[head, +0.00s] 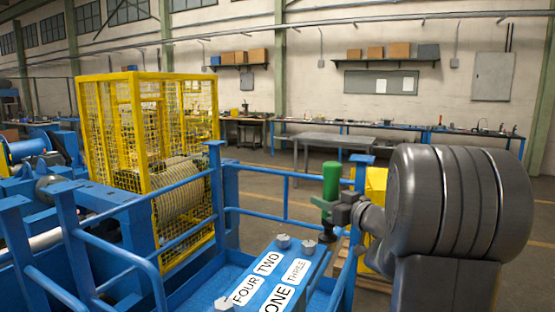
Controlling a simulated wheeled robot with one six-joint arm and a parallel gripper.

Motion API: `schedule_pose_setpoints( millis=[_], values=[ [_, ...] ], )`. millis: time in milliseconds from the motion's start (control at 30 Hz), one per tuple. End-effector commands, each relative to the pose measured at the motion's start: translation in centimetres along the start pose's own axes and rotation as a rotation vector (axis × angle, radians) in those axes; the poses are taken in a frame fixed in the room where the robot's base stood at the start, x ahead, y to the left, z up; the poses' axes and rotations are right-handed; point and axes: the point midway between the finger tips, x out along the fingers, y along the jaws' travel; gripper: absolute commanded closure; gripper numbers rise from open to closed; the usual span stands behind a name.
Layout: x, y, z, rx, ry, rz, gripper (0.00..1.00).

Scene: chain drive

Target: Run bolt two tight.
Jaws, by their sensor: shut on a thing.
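A blue plate (318,268) carries white labels reading FOUR, TWO, ONE and THREE. A grey bolt head (283,241) stands at the far end of the TWO label (267,263). Another grey bolt head (308,247) stands just right of it, near the THREE label (296,271). A third bolt head (222,304) is beside the FOUR label (243,291). My gripper (339,213) is shut on a green upright tool (331,180) with a dark lower end (327,237). In the picture the tool is right of the bolts; its lower end appears apart from them.
Blue railings (275,216) and posts (215,180) surround the plate. A yellow mesh cage (150,140) around a rope drum (178,195) stands to the left. A yellow object (376,185) is partly hidden behind my arm. Workbenches (325,139) line the far wall.

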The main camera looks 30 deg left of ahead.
Motion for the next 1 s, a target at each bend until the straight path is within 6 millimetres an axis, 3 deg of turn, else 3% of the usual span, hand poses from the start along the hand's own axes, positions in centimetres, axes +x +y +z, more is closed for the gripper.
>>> schedule_pose_setpoints(
  millis=[33,200,400,500,667,1000],
  values=[
    [0.5,-1.6,-2.0,-0.011,0.008,-0.048,1.0],
    [1.5,-6.9,-7.1,-0.011,0.007,-0.182,1.0],
    [1.4,-12.3,-11.6,-0.008,0.005,-0.269,1.0],
    [1.1,-13.9,-13.0,-0.006,0.005,-0.285,1.0],
    [0.8,-15.2,-14.0,-0.003,0.004,-0.293,1.0],
    [0.8,-15.3,-14.1,-0.001,0.003,-0.292,1.0]
  ],
)
